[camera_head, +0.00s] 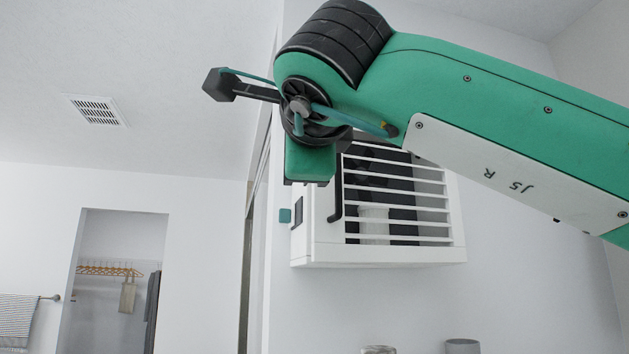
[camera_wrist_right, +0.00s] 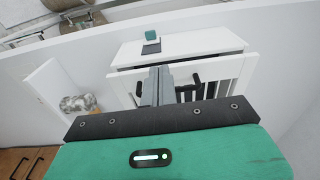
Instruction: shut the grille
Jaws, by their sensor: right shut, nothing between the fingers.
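The grille (camera_head: 400,239) is the white slatted front of a white wall cabinet (camera_head: 295,240), with a black upright handle (camera_head: 336,195) at its left edge. In the right wrist view the grille (camera_wrist_right: 222,72) stands slightly off the cabinet (camera_wrist_right: 195,43), with a dark gap between them. My right gripper (camera_wrist_right: 157,74) is shut and empty, its fingers in front of the grille beside the black handle (camera_wrist_right: 188,88); contact cannot be told. In the head view my right arm covers the grille's upper part and the fingertips are hidden. My left gripper is out of view.
A pale cylinder (camera_head: 374,221) shows behind the slats. A small teal square (camera_head: 284,215) is beside the cabinet's left side. Two cup-like objects (camera_head: 462,346) show at the bottom edge. A doorway (camera_head: 120,270) with hangers is at left.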

